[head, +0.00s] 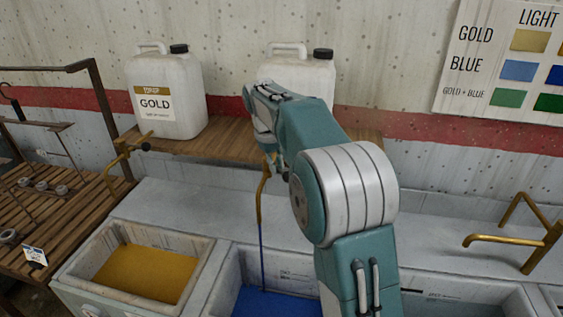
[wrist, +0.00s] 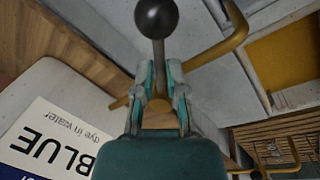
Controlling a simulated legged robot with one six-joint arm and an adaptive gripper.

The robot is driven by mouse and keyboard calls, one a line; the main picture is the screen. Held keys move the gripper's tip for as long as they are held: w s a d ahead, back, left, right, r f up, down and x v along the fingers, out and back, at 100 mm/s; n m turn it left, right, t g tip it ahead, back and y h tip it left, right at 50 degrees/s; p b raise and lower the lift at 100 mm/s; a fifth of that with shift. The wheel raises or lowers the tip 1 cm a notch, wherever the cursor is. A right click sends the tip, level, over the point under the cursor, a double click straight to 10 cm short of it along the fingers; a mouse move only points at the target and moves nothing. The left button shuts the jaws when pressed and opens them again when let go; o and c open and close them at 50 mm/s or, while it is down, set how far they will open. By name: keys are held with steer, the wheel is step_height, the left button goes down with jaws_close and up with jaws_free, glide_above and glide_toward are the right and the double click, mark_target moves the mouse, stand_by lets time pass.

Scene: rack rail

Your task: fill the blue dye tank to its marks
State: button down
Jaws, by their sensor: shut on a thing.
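The blue dye tank (head: 235,285) is at the bottom centre of the head view, with blue liquid (head: 280,303) in it. Small dark marks (head: 297,276) show on its inner back wall; my arm hides its right part. A thin blue stream (head: 261,255) falls from a brass tap spout (head: 263,195) into the tank. In the wrist view my gripper (wrist: 159,95) is shut on the tap's lever (wrist: 159,65), which has a black ball knob (wrist: 156,18). The white jug (head: 302,72), labelled BLUE in the wrist view (wrist: 60,140), stands behind my arm.
A white GOLD jug (head: 165,95) with its own brass tap (head: 122,160) stands on the wooden shelf (head: 228,143). A tank of gold liquid (head: 147,273) is at left. Another brass pipe (head: 505,240) stands at right. A slatted wooden rack (head: 60,235) is far left.

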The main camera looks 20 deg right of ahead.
steer(key=shift+w+a+f+m+g, duration=0.1)
steer(key=shift+a+m+g, duration=0.3)
steer(key=shift+m, duration=0.95)
steer(key=shift+a+r+m+g, duration=0.15)
steer(key=shift+a+m, duration=0.55)
steer(key=shift+m, duration=0.6)
steer(key=shift+w+a+f+m+g, duration=0.2)
steer(key=shift+a+m, duration=0.35)
steer(key=shift+m, duration=0.8)
steer(key=shift+s, duration=0.1)
steer(key=c, duration=0.7)
jaws_free()
steer(key=shift+a, duration=0.1)
steer(key=shift+r, duration=0.2)
steer(key=shift+w+a+r, duration=0.15)
steer(key=shift+a+r, duration=0.25)
steer(key=shift+r, duration=1.5)
steer(key=shift+w+a+r, duration=0.2)
steer(key=shift+a+r, duration=0.15)
steer(key=shift+r, duration=1.55)
steer(key=shift+w+a+r, duration=0.15)
steer(key=shift+a+r, duration=0.25)
steer(key=shift+r, duration=1.5)
